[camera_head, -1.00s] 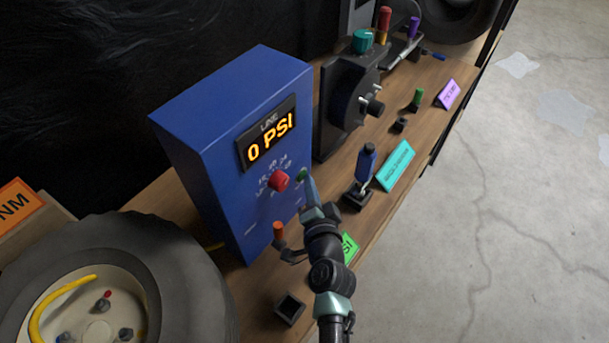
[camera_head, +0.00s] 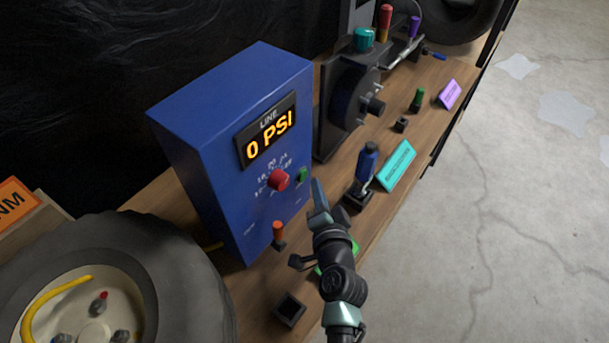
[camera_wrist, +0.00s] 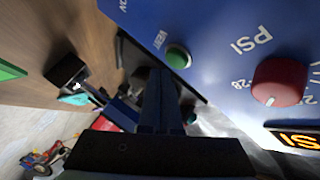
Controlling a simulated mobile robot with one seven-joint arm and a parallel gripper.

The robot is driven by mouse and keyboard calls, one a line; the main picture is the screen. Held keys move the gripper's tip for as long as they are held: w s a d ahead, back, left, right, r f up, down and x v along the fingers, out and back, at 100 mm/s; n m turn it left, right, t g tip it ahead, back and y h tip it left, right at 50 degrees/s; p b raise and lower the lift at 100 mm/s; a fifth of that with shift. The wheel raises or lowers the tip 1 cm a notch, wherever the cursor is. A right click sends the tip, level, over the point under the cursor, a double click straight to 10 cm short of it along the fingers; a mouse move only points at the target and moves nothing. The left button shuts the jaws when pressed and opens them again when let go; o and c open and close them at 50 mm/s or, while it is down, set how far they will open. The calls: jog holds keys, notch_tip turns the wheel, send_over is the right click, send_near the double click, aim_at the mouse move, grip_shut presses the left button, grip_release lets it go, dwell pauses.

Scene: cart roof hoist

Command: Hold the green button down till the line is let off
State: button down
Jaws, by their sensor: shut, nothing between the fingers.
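The green button (camera_head: 303,175) is on the front of a blue box (camera_head: 222,184), right of a red knob (camera_head: 279,179). In the wrist view the green button (camera_wrist: 179,57) stands out from the panel, with the red knob (camera_wrist: 279,82) to its right. The display (camera_head: 267,134) reads "LINE 0 PSI". My gripper (camera_head: 318,188) is shut and empty, in front of the panel and just right of the button, apart from it. In the wrist view my gripper's fingers (camera_wrist: 160,85) are together below the button.
An orange-handled piece (camera_head: 278,232) stands by the box's foot. A blue-handled tool (camera_head: 366,162) stands in a holder to the right, beside a teal sign (camera_head: 397,165). A tyre (camera_head: 185,270) fills the lower left. The floor at right is clear.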

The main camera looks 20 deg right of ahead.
jog(key=shift+s+d+b, duration=0.6)
jog(key=shift+s+d, duration=0.15)
jog(key=shift+s, duration=0.2)
jog(key=shift+s+d+b, duration=0.55)
jog(key=shift+s+d, duration=0.2)
jog(key=shift+s, duration=0.2)
